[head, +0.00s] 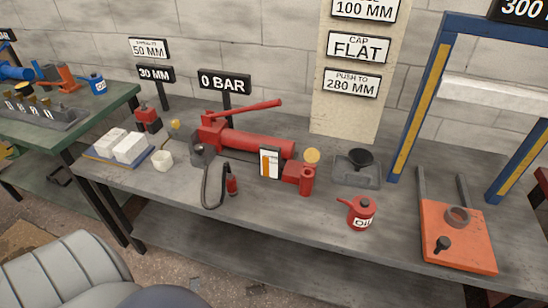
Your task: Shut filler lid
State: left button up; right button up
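The red hand pump (255,143) lies on the grey bench, with its long handle (245,111) raised towards the right. At its right end stands a short red filler neck (307,181). A round yellow disc, which looks like the filler lid (312,156), shows just above and behind the neck. It appears tilted up with its face towards me, apart from the neck's top. The hinge is too small to make out. A level gauge with an orange column (270,163) stands left of the neck. Neither of my grippers is in view.
A red oil can (361,213) stands right of the neck, in front of a grey tray (350,176) with a black funnel (360,158). A black hose (207,188) hangs at the pump's left. An orange plate (456,240) lies farther right. The bench front (290,218) is clear.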

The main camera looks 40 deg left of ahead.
aim_at(311, 155)
jog(key=u, duration=0.9)
